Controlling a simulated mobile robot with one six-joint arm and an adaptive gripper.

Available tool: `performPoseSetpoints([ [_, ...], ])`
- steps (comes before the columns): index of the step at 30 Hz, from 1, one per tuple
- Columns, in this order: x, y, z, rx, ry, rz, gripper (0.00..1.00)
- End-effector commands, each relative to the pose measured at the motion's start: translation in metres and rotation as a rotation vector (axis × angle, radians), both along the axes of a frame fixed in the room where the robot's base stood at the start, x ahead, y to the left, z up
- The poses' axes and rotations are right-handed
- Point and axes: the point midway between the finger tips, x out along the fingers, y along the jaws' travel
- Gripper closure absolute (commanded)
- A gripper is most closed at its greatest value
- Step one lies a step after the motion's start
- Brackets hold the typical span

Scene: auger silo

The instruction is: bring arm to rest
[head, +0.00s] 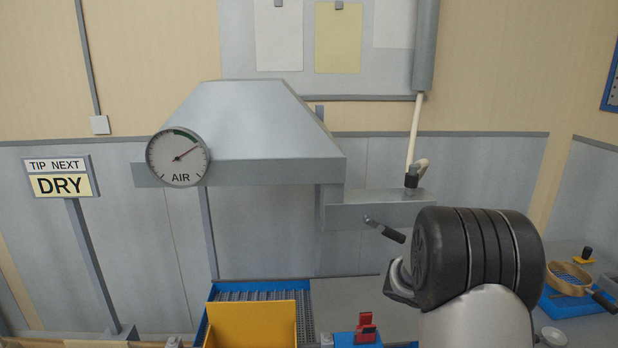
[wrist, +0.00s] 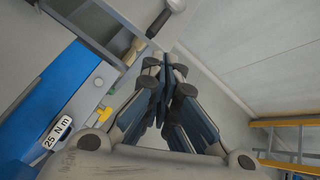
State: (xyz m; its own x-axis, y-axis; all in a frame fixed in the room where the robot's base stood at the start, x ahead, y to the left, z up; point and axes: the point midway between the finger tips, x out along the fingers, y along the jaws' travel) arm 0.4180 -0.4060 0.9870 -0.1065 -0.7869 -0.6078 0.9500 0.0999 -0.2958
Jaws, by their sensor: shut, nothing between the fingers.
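My gripper (wrist: 172,75) fills the middle of the wrist view. Its dark fingers are together at the tips, with nothing between them, so it is shut and empty. The fingers point toward a plain grey surface, and I cannot tell how far off it is. In the head view my arm rises from the lower right, with a big black joint in front of the grey bench and wall. My gripper cannot be made out in that view.
A grey hood with an AIR gauge (head: 178,157) stands at the back. A yellow bin (head: 250,324), a red clip on a blue block (head: 366,328) and a round sieve (head: 569,278) are on the bench. A handled lever (head: 386,230) is close left of my arm. A DRY sign (head: 62,186) stands left.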

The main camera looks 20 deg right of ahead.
Motion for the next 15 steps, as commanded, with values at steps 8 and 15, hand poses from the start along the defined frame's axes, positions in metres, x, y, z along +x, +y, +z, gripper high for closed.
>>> performPoseSetpoints([
  [8, -0.039, 0.13, 0.086, 0.158, -0.583, -0.425, 1.0],
  [15, -0.091, 0.244, 0.117, 0.403, -0.977, -0.839, 1.0],
])
